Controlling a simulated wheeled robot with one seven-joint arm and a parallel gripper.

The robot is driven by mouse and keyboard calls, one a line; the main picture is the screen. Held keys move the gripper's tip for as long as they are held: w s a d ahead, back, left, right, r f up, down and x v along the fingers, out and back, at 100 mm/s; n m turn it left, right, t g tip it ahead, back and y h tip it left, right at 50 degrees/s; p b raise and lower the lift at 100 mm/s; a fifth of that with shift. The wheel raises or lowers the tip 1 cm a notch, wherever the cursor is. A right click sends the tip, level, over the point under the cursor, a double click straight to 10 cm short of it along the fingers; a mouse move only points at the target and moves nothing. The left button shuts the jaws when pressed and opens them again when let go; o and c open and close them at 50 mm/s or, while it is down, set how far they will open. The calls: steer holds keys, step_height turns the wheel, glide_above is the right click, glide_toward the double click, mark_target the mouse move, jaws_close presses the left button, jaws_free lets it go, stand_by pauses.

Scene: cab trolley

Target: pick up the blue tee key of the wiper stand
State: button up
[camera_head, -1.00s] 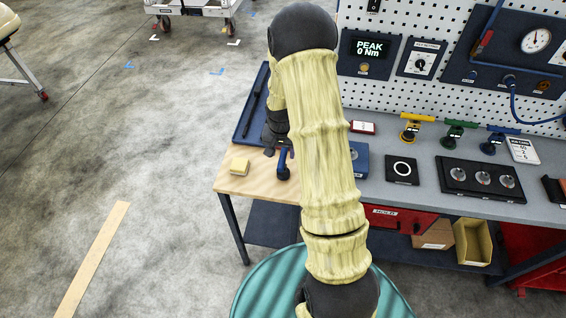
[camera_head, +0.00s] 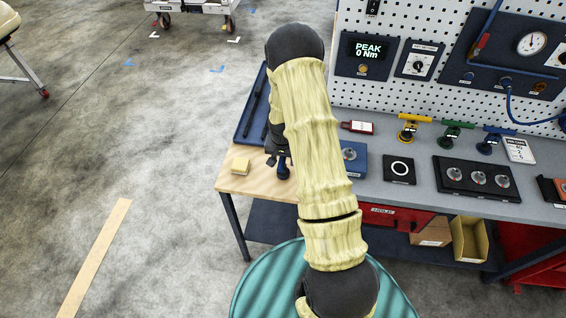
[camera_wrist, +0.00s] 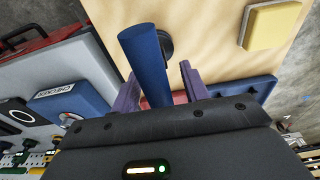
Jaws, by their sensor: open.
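A dark blue bar-shaped handle (camera_wrist: 146,55), which looks like the blue tee key, stands at a round black base (camera_wrist: 165,45) on the wooden bench end. In the wrist view my gripper (camera_wrist: 158,86) is open, with its purple fingers on either side of the bar; I cannot tell whether they touch it. In the head view the blue key (camera_head: 283,170) shows just below my gripper (camera_head: 277,155), partly hidden by it. Another blue tee-shaped handle (camera_head: 491,140) stands farther right, beside a green one (camera_head: 456,131) and a yellow one (camera_head: 413,124).
A yellow block (camera_head: 240,165) lies left of the key. A blue tray (camera_head: 246,120) with dark wiper-like strips lies behind. A blue checker box (camera_head: 355,158) and a black ring plate (camera_head: 399,169) are to the right. My arm hides part of the bench.

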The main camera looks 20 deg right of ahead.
stand_by(0.4)
jaws_close()
steer(key=shift+w+r, duration=0.1)
steer(key=shift+r, duration=0.05)
step_height(320, 180, up, 10)
steer(key=b, duration=0.3)
stand_by(0.4)
stand_by(0.4)
